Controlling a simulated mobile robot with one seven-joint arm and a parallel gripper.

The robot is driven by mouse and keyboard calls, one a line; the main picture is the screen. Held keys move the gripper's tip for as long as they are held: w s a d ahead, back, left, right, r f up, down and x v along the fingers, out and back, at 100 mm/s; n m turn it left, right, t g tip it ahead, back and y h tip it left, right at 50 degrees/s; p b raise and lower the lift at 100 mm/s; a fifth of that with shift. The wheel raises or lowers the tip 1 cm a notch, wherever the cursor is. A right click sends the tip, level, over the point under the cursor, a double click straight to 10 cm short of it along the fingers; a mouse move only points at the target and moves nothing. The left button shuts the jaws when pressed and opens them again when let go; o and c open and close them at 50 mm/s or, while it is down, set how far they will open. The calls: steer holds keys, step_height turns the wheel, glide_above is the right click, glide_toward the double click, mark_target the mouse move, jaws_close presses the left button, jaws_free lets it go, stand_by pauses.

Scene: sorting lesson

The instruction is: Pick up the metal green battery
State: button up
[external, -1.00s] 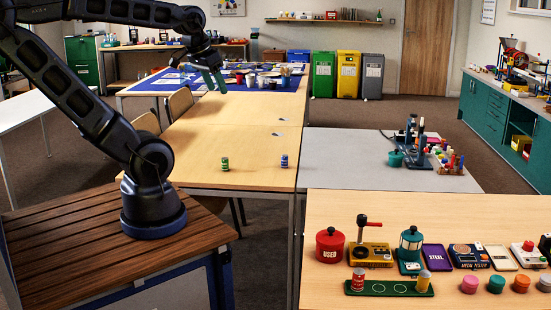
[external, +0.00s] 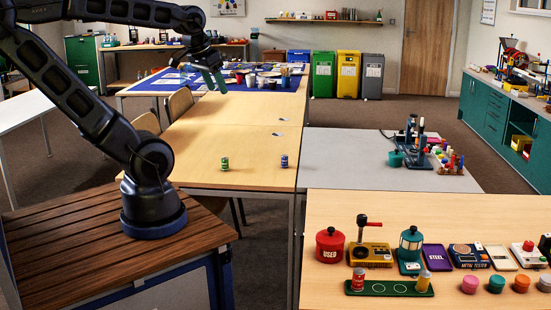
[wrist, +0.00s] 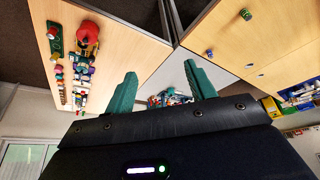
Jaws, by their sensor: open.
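A small green banded battery (external: 225,164) stands upright near the front edge of the middle wooden table (external: 235,140). It also appears as a small green cylinder in the wrist view (wrist: 246,14). A blue banded battery (external: 284,161) stands to its right and also shows in the wrist view (wrist: 210,53). My gripper (external: 212,80), with teal fingers, hangs in the air, well above and apart from both batteries. In the wrist view my gripper (wrist: 162,85) has its fingers spread wide with nothing between them.
The front right table (external: 330,210) carries a green tray (external: 390,288) with a red and a yellow battery, a red "USED" pot (external: 330,246), a teal lantern-like jar (external: 410,249) and testers. A grey table (external: 350,160) adjoins. The wood around the green battery is clear.

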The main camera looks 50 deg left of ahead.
steer(key=w+a+f+n+g, duration=0.15)
steer(key=w+a+n, duration=0.4)
steer(key=w, duration=0.65)
steer(key=n+g, duration=0.3)
steer(key=n, duration=1.2)
glide_above(225, 163)
steer(key=a, duration=0.1)
steer(key=f, duration=3.3)
steer(key=shift+w+a+f, duration=0.2)
steer(key=shift+w+f, duration=0.05)
steer(key=shift+f, duration=0.05)
step_height(225, 163, down, 5)
steer(key=shift+a+f, duration=0.1)
steer(key=shift+f, duration=0.05)
steer(key=shift+w+f, duration=0.2)
steer(key=shift+f, duration=2.65)
steer(key=c, duration=1.1)
steer(key=shift+r, duration=0.15)
